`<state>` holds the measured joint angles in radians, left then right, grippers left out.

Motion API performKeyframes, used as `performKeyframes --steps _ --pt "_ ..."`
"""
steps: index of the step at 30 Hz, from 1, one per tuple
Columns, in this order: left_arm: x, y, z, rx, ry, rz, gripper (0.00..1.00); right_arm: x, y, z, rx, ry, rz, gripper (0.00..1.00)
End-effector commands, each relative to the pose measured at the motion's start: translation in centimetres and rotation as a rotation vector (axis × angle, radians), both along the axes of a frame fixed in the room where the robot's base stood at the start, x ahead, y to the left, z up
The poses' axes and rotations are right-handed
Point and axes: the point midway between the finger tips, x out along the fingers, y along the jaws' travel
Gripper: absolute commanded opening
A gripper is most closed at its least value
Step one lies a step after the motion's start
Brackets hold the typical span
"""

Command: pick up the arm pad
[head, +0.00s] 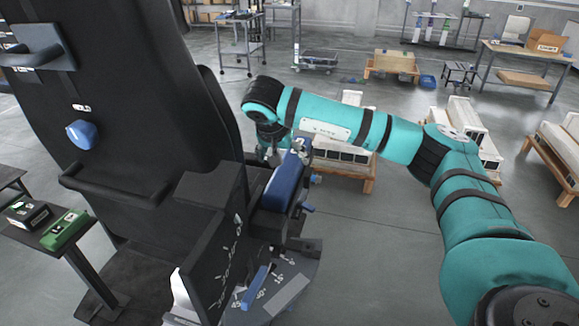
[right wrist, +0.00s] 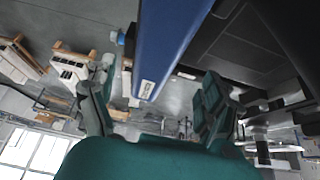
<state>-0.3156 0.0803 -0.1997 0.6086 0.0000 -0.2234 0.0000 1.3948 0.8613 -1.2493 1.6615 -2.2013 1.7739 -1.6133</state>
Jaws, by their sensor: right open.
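The blue arm pad (head: 284,185) lies along the top of a black armrest bracket on the right side of the tall black seat-like structure. In the right wrist view the long blue pad (right wrist: 172,45) runs down from the top, with a small white label at its near end. My right gripper (head: 286,154) is at the far end of the pad. Its fingers (right wrist: 159,72) are open, one on each side of the pad's end in the right wrist view. I cannot tell whether they touch it. My left gripper is not in view.
The tall black back panel (head: 120,100) and its bar handle fill the left. An angle-marked plate (head: 275,285) with a blue lever sits below the pad. A small stand with a green box (head: 66,230) is at lower left. Wooden pallets (head: 345,170) stand behind my right arm.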

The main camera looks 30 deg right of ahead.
Motion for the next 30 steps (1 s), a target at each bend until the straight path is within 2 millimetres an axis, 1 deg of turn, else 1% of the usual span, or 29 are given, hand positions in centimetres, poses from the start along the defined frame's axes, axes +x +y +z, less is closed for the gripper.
performKeyframes --steps 2,5,8,11,13,15,18,24,30 --pt "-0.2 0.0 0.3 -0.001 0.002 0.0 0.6 0.2 -0.3 -0.5 0.001 0.001 0.0 0.85" --pt "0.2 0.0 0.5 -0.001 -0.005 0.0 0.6 0.3 -0.6 -1.0 0.0 0.001 0.0 0.85" --pt "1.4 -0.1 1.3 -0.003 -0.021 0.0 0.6 0.5 -1.4 -1.7 -0.001 0.003 -0.004 0.85" --pt "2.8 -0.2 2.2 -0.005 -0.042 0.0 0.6 0.9 -2.4 -2.9 0.0 0.004 -0.003 0.85" --pt "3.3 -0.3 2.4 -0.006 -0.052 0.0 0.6 1.3 -2.7 -3.9 0.0 0.003 -0.001 0.85" --pt "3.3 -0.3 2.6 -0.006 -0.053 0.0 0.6 1.5 -3.0 -4.6 0.0 0.003 -0.001 0.85" --pt "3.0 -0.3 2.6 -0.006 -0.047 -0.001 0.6 1.7 -3.2 -5.1 0.001 0.001 0.0 0.85" --pt "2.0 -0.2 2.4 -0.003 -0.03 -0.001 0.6 1.7 -3.2 -5.1 0.001 -0.001 0.0 0.85" --pt "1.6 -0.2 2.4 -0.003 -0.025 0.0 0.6 1.7 -3.2 -5.1 0.001 -0.001 0.0 0.58"
